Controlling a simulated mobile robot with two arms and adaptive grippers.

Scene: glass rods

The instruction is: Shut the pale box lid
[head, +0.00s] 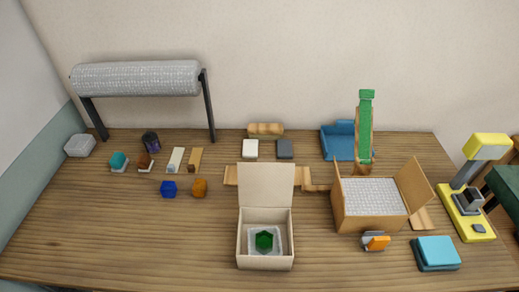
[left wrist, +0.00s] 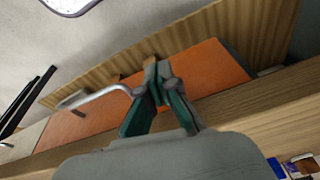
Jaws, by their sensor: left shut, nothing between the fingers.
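The pale box (head: 265,262) stands near the front middle of the table in the head view. Its lid (head: 266,185) is open and stands about upright at the back of the box. A dark green faceted piece (head: 264,241) sits inside on a whitish grey liner. My left gripper (left wrist: 152,72) shows only in the left wrist view, shut and empty. It is in front of orange panels (left wrist: 200,68) with a wooden edge and a bent metal bar, and the pale box is not in that view. My right gripper is in neither view.
A larger tan box (head: 345,218) with raised flaps stands right of the pale box, with an orange-and-grey item (head: 375,241) before it. A teal block (head: 436,253) lies front right. A grey roll on a stand (head: 136,79) is back left. The front left table is clear.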

